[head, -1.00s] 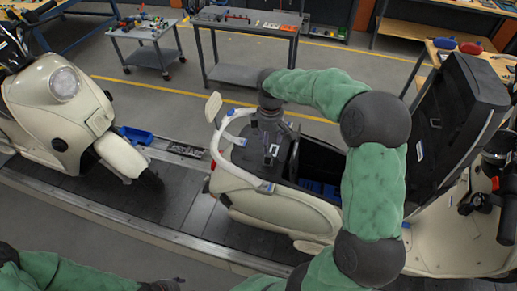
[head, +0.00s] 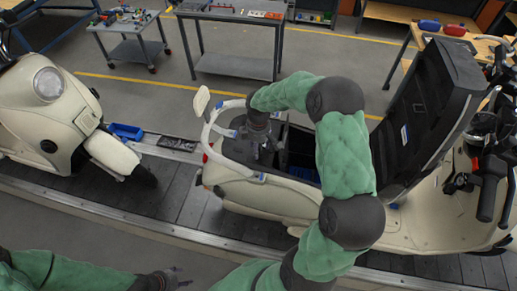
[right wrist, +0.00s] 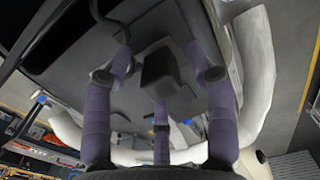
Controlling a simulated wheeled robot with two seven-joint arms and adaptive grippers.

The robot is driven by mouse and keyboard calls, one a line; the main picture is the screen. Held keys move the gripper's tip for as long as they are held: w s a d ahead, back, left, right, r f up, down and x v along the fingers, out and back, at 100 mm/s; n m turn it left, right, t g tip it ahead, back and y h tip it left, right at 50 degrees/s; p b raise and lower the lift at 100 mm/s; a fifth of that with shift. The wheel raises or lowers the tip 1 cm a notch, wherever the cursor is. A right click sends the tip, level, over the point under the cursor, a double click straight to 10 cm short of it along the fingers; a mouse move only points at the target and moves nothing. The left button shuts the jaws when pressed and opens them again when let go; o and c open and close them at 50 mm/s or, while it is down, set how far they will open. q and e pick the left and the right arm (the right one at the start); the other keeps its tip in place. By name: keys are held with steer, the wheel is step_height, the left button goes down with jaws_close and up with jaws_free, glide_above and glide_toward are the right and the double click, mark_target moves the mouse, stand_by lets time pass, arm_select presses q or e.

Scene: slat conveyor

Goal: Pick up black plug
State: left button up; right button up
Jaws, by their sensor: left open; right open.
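A dark block that looks like the black plug (right wrist: 158,70) shows in the right wrist view, on or just above the dark rear surface of the cream scooter (head: 285,200). My right gripper (head: 266,144) is over the scooter's rear deck, inside the white grab rail (head: 215,148). Its three fingers are spread open around the block, which sits between them; I cannot tell whether any finger touches it. In the head view the gripper and arm hide the plug. My left gripper (head: 178,278) is open and empty at the bottom left, away from the scooter.
The raised black seat (head: 425,115) stands to the right of an open storage bay (head: 300,150). Another scooter (head: 45,100) stands at the left on the slat conveyor (head: 170,205). A blue bin (head: 126,131) lies between them. Work tables (head: 230,12) stand behind.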

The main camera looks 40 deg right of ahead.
steer(key=shift+f, duration=0.2)
jaws_close()
steer(key=shift+r, duration=0.1)
